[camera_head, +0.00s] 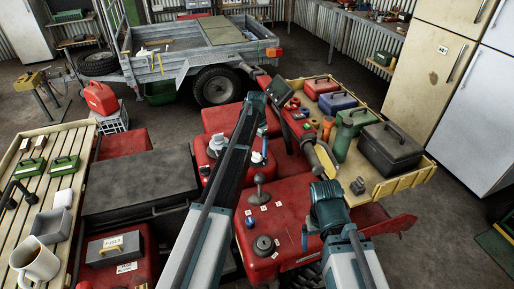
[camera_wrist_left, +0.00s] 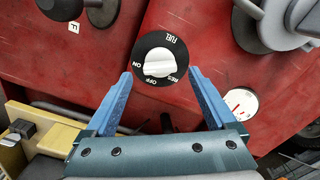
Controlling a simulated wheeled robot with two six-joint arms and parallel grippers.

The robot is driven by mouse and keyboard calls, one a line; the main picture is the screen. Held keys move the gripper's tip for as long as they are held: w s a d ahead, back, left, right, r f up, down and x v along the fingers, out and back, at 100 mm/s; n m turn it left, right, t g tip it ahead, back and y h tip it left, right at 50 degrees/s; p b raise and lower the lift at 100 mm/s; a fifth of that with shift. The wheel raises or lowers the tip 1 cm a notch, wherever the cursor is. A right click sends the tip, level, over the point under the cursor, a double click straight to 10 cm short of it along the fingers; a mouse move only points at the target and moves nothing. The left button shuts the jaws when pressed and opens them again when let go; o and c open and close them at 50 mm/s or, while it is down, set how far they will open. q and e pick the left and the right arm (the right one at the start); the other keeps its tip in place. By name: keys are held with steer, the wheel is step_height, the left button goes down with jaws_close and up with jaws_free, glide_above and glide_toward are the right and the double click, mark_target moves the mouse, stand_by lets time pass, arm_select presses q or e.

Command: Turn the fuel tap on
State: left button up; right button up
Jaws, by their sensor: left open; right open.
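The fuel tap is a round black dial (camera_wrist_left: 160,58) with a white knob (camera_wrist_left: 158,64) on a red panel, in the left wrist view. Its lettering reads FUEL at the top, ON at the left, OFF at the bottom and RES at the right. I cannot tell which mark the knob points to. My left gripper (camera_wrist_left: 161,100) is open. Its blue fingers stand apart on either side below the knob, with nothing between them. In the head view I cannot make out the tap or the left fingertips. My right arm shows there, but no right fingers can be made out.
A white gauge (camera_wrist_left: 240,103) sits right of the tap, with grey parts (camera_wrist_left: 290,20) above it. In the head view, the red quad (camera_head: 280,215) lies between a slatted bench (camera_head: 40,165) and a yellow tray (camera_head: 408,183) of toolboxes. A trailer (camera_head: 195,50) stands behind.

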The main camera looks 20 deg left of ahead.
mark_target(257, 154)
arm_select(q)
step_height(257, 154, up, 11)
steer(key=p, duration=1)
steer(key=shift+r, duration=0.15)
step_height(257, 154, down, 14)
steer(key=b, duration=1.3)
steer(key=shift+r, duration=0.1)
steer(key=shift+r, duration=0.1)
